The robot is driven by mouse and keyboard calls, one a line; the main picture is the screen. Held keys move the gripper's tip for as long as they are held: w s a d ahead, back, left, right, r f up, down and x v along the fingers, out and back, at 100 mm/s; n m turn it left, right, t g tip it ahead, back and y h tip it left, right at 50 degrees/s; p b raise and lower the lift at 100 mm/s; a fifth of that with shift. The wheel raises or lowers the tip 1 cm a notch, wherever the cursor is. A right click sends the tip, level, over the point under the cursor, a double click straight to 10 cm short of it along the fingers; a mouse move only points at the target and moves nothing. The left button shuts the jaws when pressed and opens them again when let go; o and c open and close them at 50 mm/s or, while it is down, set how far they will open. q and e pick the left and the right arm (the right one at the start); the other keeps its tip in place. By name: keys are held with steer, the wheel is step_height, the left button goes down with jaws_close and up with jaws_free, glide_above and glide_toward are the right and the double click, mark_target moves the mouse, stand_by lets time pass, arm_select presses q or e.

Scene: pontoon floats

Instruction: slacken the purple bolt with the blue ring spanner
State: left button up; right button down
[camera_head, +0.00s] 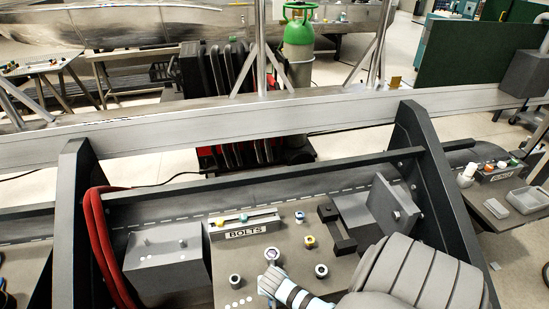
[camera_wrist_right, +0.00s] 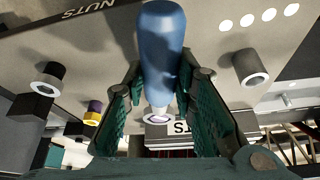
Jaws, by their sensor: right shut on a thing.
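The blue ring spanner (camera_wrist_right: 163,45) stands between the teal fingers of my right gripper (camera_wrist_right: 160,86) in the right wrist view. The gripper is shut on it. At the spanner's far end is a pale, purplish-rimmed bolt head (camera_wrist_right: 158,118); I cannot tell whether the ring is fully seated around it. In the head view this bolt (camera_head: 272,254) has light blue around it, just beyond the white and light blue banded end of my right arm. Another bolt, yellow and purple (camera_wrist_right: 93,112), stands apart; it also shows in the head view (camera_head: 310,241). My left gripper is out of view.
Other fasteners stand on the grey plate, one left (camera_head: 235,281) and one right (camera_head: 321,271). A BOLTS tray (camera_head: 244,224) lies behind. A black bracket (camera_head: 337,229) stands at the back right. Dark uprights flank the plate, with red hose (camera_head: 100,240) at left.

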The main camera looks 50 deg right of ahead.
steer(key=shift+r, duration=2.25)
